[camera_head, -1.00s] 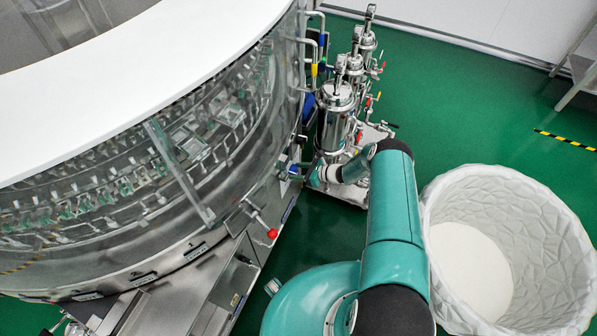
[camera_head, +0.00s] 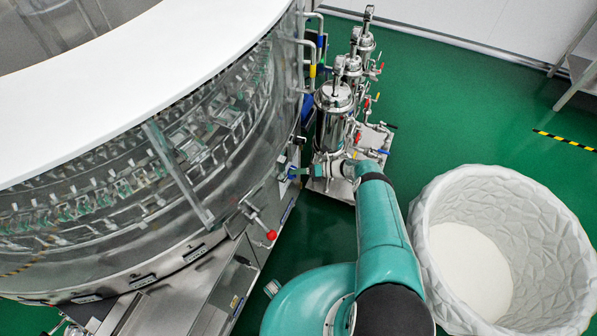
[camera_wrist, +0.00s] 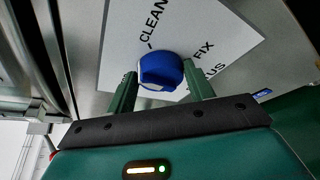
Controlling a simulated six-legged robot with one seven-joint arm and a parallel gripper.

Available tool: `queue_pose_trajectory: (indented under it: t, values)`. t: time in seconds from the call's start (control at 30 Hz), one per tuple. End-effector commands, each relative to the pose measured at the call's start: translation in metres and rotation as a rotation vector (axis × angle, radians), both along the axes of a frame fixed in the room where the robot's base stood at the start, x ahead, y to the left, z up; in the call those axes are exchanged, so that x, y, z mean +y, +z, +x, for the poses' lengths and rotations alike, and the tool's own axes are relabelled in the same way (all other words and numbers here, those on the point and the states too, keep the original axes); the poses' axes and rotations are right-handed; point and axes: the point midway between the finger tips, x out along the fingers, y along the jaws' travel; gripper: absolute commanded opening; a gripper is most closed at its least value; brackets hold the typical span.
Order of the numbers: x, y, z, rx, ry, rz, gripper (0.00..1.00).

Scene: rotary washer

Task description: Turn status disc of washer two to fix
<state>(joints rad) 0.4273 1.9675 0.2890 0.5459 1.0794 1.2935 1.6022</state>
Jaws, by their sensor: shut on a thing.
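A white status plate (camera_wrist: 208,30) with dark words, "CLEAN" at upper left and "FIX" at right, fills the upper middle of the wrist view. A round blue knob (camera_wrist: 158,68) with a pale patch on its lower edge sits on the plate. My gripper (camera_wrist: 164,80) has one green finger on each side of the knob and is shut on it. In the head view, my gripper (camera_head: 304,172) is small at the side of the washer (camera_head: 170,185), and the plate's words cannot be read there.
Steel filter canisters (camera_head: 334,115) with pipes and coloured valve handles stand just behind my gripper. A red-tipped lever (camera_head: 270,234) sticks out from the washer's side. A large white bin (camera_head: 500,240) is at right. Green floor is clear beyond it.

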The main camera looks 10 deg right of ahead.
Motion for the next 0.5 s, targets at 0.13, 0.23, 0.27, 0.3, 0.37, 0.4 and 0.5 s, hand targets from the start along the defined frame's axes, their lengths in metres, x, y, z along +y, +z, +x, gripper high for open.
queue_pose_trajectory:
  t: [0.13, 0.23, 0.27, 0.3, 0.37, 0.4, 0.5]
  values:
    - [-0.0004, -0.0012, 0.0001, 0.035, 0.0, 0.025, 0.3]
    - [-0.0006, -0.0013, 0.0001, 0.051, -0.001, 0.038, 0.3]
    - [-0.0009, -0.0011, 0.0004, 0.055, -0.001, 0.04, 0.3]
    - [-0.0009, -0.0011, 0.0006, 0.058, -0.001, 0.043, 0.3]
    - [-0.0009, -0.001, 0.0005, 0.063, -0.001, 0.046, 0.3]
    - [-0.001, -0.001, 0.0006, 0.065, -0.001, 0.047, 0.3]
    - [-0.001, -0.001, 0.0006, 0.067, -0.001, 0.049, 0.3]
